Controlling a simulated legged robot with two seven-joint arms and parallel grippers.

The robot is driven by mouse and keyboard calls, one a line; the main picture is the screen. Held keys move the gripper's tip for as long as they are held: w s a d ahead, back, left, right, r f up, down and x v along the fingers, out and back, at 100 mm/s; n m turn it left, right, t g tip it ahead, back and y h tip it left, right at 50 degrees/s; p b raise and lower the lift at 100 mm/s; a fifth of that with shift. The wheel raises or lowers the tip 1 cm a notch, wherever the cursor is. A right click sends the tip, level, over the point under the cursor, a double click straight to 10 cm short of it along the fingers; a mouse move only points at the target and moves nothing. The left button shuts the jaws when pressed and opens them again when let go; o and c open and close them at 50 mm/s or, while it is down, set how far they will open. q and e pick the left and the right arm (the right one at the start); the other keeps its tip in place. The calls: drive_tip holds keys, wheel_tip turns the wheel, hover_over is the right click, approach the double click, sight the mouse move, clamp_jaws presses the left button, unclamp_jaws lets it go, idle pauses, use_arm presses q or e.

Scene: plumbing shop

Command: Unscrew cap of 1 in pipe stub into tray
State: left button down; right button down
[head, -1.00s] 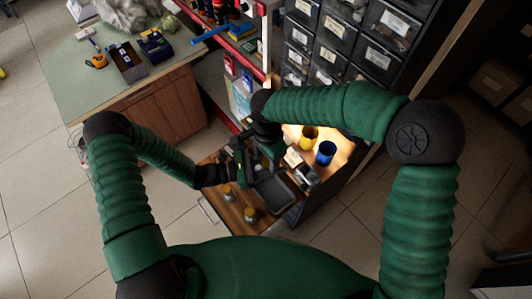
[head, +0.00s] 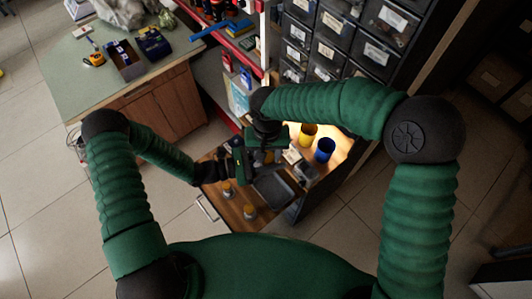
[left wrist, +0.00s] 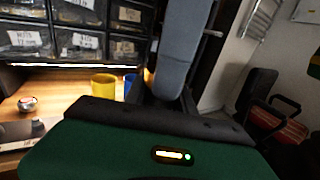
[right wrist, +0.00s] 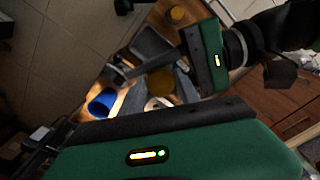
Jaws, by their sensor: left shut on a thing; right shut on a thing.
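Two short capped pipe stubs (head: 227,188) (head: 250,212) stand upright on the wooden worktop. A dark grey tray (head: 275,187) lies to their right. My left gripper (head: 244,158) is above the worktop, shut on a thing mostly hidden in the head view. My right gripper (head: 264,150) meets it from behind, also shut. In the right wrist view a brass-yellow round piece (right wrist: 161,81) shows between the two grippers; it appears to be the held stub with its cap. I cannot see the thread or whether cap and stub are apart.
A yellow cup (head: 308,134) and a blue cup (head: 325,150) stand at the worktop's back right. Drawer bins (head: 340,45) rise behind. A green-topped bench (head: 85,75) with boxes is at the left.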

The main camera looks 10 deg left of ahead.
drive_tip(key=n, duration=0.6)
drive_tip(key=shift+w+a+r+n, duration=0.15)
drive_tip(key=shift+w+r+n, duration=0.05)
drive_tip(key=shift+n, duration=0.1)
drive_tip(key=n, duration=0.6)
drive_tip(key=shift+w, duration=0.1)
drive_tip(key=n, duration=0.7)
drive_tip(key=shift+w, duration=0.15)
drive_tip(key=n, duration=0.6)
drive_tip(key=shift+w, duration=0.15)
drive_tip(key=n, duration=0.7)
drive_tip(key=shift+w, duration=0.1)
drive_tip(key=n, duration=0.7)
drive_tip(key=shift+a, duration=0.2)
drive_tip(key=n, duration=0.6)
drive_tip(key=shift+a+r, duration=0.1)
